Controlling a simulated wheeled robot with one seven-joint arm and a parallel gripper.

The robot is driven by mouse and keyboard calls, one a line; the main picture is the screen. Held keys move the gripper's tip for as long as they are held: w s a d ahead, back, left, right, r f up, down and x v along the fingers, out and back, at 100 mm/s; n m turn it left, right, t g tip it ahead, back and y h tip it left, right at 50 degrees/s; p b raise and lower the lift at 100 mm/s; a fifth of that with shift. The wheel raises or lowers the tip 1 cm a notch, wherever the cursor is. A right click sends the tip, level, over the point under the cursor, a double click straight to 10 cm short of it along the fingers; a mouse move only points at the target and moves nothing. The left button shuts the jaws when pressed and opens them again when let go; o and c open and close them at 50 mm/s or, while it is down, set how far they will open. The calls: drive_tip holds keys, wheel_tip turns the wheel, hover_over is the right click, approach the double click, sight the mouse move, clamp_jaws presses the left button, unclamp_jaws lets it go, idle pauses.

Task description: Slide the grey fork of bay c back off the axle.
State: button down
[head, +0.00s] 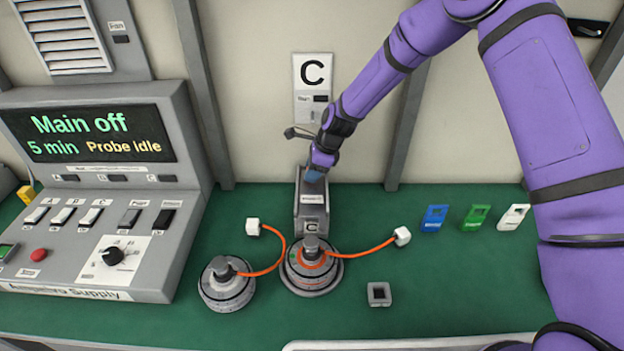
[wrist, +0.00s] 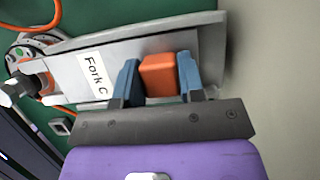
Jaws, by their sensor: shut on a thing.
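The grey fork of bay c (head: 312,190) stands under the wall sign C, and its plate with the label "Fork C" fills the middle of the wrist view (wrist: 140,62). My gripper (head: 315,172) is at the fork's rear end. In the wrist view its blue fingers (wrist: 157,80) are shut on the fork's orange block (wrist: 158,76). A round grey hub motor (head: 312,283) with an orange ring and a short axle (head: 311,244) sits at the fork's front end. How far the fork's tips sit around the axle is hard to tell.
A second hub motor (head: 226,290) lies to the left. Orange cables run to white connectors (head: 253,227) on either side. A supply console (head: 120,190) reading "Main off" fills the left. Blue, green and white tags (head: 475,217) and a small grey socket (head: 379,294) are at right.

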drive_tip(key=c, duration=0.7)
unclamp_jaws()
drive_tip(key=shift+v, duration=3.8)
